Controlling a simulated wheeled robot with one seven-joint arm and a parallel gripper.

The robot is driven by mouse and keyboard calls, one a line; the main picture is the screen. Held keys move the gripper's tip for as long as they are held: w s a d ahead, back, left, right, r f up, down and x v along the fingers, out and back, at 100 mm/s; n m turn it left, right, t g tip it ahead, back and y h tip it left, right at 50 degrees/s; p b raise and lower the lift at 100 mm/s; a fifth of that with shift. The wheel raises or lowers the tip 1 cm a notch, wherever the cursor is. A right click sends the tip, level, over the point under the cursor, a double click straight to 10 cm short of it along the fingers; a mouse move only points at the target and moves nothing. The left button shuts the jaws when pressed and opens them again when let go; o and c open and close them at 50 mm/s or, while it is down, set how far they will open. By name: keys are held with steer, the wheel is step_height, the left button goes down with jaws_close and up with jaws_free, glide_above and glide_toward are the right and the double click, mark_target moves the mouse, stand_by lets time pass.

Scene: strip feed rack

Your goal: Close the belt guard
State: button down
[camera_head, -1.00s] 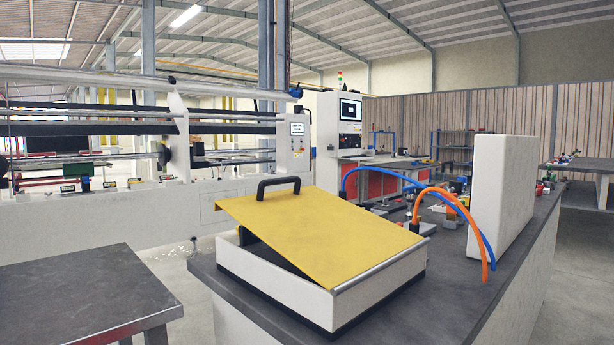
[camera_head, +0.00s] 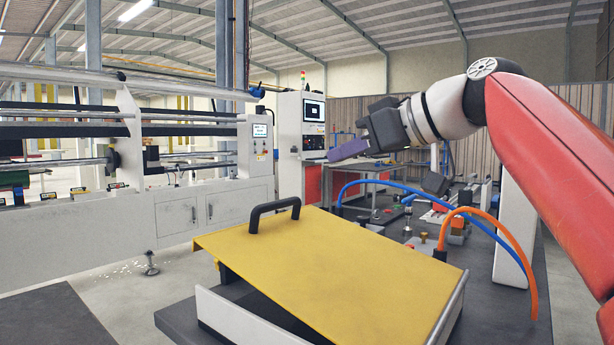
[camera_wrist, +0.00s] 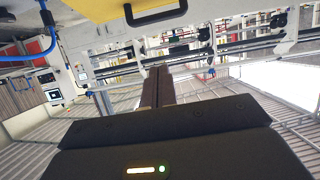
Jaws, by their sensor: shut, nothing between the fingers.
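The belt guard is a yellow sloping lid (camera_head: 340,275) with a black handle (camera_head: 272,214) at its far left edge. It sits tilted up over a low white box (camera_head: 255,318), with a dark gap under its left side. My gripper (camera_head: 332,154) is shut and empty, in the air above and behind the lid, right of the handle. In the wrist view, the shut fingers (camera_wrist: 156,72) show at the centre, and the lid (camera_wrist: 92,8) and handle (camera_wrist: 155,16) show at the top edge. The fingers are apart from the handle.
Blue (camera_head: 400,186) and orange (camera_head: 478,211) hoses arch over the dark bench right of the lid. A white upright panel (camera_head: 514,232) stands behind them, partly hidden by my arm. The air above the lid is clear.

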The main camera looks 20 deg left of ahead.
steer(key=p, duration=0.2)
glide_above(285, 229)
steer(key=s+d, duration=0.1)
steer(key=d, duration=0.2)
step_height(285, 229, down, 4)
steer(key=r, duration=0.1)
steer(key=f, duration=0.1)
steer(key=f+b, duration=0.1)
steer(key=f, duration=0.1)
steer(key=shift+w+a+b, duration=0.15)
steer(key=shift+a+b, duration=0.1)
steer(key=shift+b, duration=0.1)
steer(key=shift+a+f, duration=0.25)
steer(key=shift+f, duration=0.3)
steer(key=shift+h, duration=0.5)
steer(key=f, duration=0.2)
steer(key=a+f, duration=0.1)
steer(key=a+f+b, duration=0.1)
steer(key=f, duration=0.1)
steer(key=shift+w+a+f, duration=0.2)
steer(key=shift+w+f, duration=0.15)
steer(key=shift+w, duration=0.05)
steer(key=shift+f+h, duration=0.3)
steer(key=shift+f, duration=0.45)
steer(key=shift+g, duration=0.3)
